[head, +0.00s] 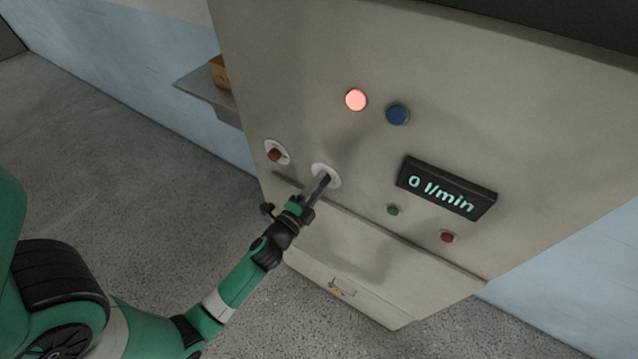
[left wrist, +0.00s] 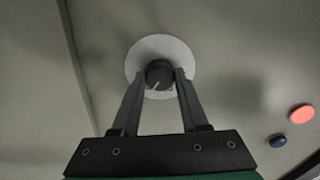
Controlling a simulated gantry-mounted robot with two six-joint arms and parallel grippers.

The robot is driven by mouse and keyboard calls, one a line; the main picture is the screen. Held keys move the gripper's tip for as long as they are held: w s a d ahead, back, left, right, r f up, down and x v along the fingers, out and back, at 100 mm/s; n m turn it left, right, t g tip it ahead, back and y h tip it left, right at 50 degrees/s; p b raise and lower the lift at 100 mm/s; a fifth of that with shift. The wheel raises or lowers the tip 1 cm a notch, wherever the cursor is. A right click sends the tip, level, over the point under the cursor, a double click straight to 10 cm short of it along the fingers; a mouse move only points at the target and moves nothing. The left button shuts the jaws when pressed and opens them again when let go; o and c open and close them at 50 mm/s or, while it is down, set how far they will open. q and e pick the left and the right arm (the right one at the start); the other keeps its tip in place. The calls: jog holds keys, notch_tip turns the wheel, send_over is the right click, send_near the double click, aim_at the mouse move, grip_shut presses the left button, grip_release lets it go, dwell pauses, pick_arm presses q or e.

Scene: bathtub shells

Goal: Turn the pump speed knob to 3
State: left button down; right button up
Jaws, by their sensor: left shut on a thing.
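The pump speed knob is dark and round with a light pointer line, and sits on a white round dial plate on the machine's front panel. In the left wrist view the knob (left wrist: 159,74) is between my left gripper's two fingers (left wrist: 160,82), which are shut on it. The pointer slants toward the lower left of that view; dial markings are too small to read. In the head view my left gripper (head: 321,184) reaches the white dial plate (head: 334,171) and hides most of the knob. My right gripper is not in view.
The panel (head: 300,70) carries a lit pink-red lamp (head: 356,100), a blue button (head: 397,115), a red knob (head: 274,154) left of the dial, small green (head: 393,210) and red (head: 447,237) buttons, and a display (head: 446,188) reading "0 l/min". A shelf (head: 205,92) juts out at left.

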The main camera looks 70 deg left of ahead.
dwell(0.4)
pick_arm(q)
jog(key=shift+c, duration=2.1)
grip_release()
jog(key=shift+s, duration=0.1)
jog(key=b+v, duration=0.4)
jog(key=v, duration=0.7)
jog(key=shift+s+d, duration=0.2)
jog(key=shift+m, duration=0.3)
